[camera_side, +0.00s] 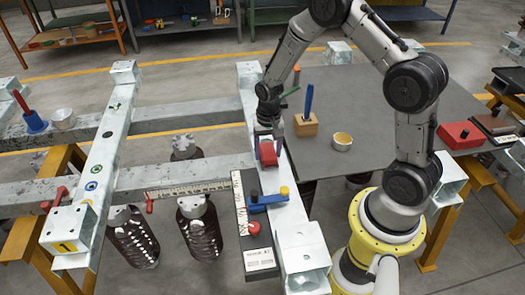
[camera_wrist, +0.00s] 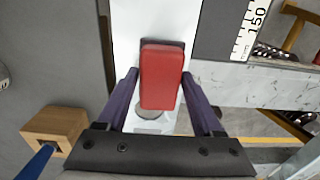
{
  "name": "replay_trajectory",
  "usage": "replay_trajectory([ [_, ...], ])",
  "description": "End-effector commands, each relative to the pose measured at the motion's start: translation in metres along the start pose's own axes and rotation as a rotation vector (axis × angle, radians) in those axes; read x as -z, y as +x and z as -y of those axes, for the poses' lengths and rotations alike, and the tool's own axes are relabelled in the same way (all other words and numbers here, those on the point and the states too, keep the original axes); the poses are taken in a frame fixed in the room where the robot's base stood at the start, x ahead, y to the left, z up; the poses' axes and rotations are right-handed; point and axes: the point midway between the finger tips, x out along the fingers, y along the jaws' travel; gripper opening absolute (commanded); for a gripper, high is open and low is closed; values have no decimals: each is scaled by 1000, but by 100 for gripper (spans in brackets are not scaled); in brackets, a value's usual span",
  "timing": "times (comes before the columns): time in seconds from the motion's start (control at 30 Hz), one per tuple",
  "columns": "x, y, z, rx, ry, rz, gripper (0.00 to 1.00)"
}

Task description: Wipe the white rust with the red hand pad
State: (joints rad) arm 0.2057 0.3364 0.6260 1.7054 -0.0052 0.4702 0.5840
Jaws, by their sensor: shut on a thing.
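The red hand pad (camera_side: 268,154) is held in my gripper (camera_side: 268,136) over the pale metal beam (camera_side: 252,95), in the middle of the side view. In the wrist view the red pad (camera_wrist: 161,78) sits between the two purple fingers of my gripper (camera_wrist: 160,75), which is shut on it. A dark edge shows at the pad's far end. I cannot tell whether the pad touches the beam. The beam (camera_wrist: 136,20) looks white around the pad. No distinct white rust patch can be made out, and the pad hides part of the surface. A grey round spot (camera_wrist: 149,114) shows under the pad's near end.
A wooden block (camera_side: 305,124) with a blue-handled tool and a small cup (camera_side: 342,141) stand on the grey table to the right. A ruler (camera_side: 203,189) lies left.

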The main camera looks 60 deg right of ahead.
Motion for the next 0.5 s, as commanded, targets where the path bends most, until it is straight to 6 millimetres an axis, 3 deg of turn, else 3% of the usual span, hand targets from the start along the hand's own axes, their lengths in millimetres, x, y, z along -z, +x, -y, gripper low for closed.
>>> replay_trajectory([
  [0.5,0,2,-28,0,3,0,23],
])
